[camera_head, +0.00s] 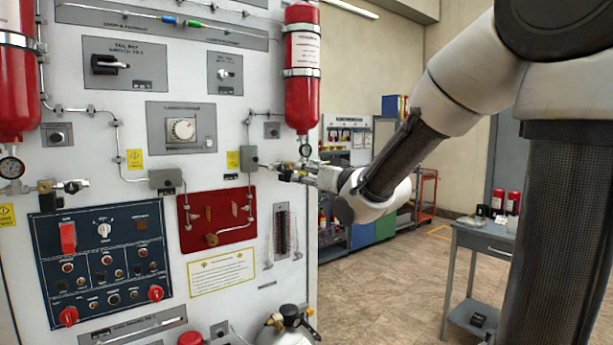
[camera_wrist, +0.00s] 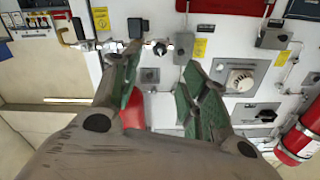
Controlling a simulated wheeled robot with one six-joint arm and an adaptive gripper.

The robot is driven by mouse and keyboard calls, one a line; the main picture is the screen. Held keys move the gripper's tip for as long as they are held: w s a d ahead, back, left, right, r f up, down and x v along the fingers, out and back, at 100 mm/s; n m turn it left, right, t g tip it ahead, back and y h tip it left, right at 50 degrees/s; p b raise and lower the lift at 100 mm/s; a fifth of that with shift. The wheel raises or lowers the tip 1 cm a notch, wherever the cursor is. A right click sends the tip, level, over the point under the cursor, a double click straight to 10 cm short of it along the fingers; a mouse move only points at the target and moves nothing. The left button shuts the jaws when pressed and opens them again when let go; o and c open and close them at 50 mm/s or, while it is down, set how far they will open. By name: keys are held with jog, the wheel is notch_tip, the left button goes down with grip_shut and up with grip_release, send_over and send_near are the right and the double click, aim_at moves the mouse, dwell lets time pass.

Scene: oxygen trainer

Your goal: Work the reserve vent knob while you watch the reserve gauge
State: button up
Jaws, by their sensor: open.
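My gripper (camera_wrist: 156,66) is open and empty in the wrist view, its two green-padded fingers spread in front of the white panel. A small dark round knob (camera_wrist: 161,48) on a chrome pipe shows between and beyond the fingertips, apart from them; I take it for the vent knob, but no label is readable. In the head view, my gripper (camera_head: 298,172) is by the piping below the right red cylinder (camera_head: 302,75). A small round gauge (camera_head: 305,150) hangs under that cylinder; I take it for the reserve gauge, and its reading is too small to tell.
A grey plate with a small knob (camera_wrist: 150,76) lies between the fingers in view. A white dial (camera_head: 183,129), a red plate (camera_head: 217,215) and a blue switch panel (camera_head: 100,255) share the board. A grey table (camera_head: 480,240) stands right; the floor between is clear.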

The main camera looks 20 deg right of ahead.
jog(key=shift+w, duration=0.1)
jog(key=n, duration=0.3)
send_near(283, 167)
jog(key=w, duration=0.2)
jog(key=x, duration=0.7)
jog(key=shift+w+a+f, duration=0.1)
jog(key=shift+w+a, duration=0.15)
jog(key=shift+a, duration=0.1)
grip_shut()
jog(key=shift+m, duration=1.5)
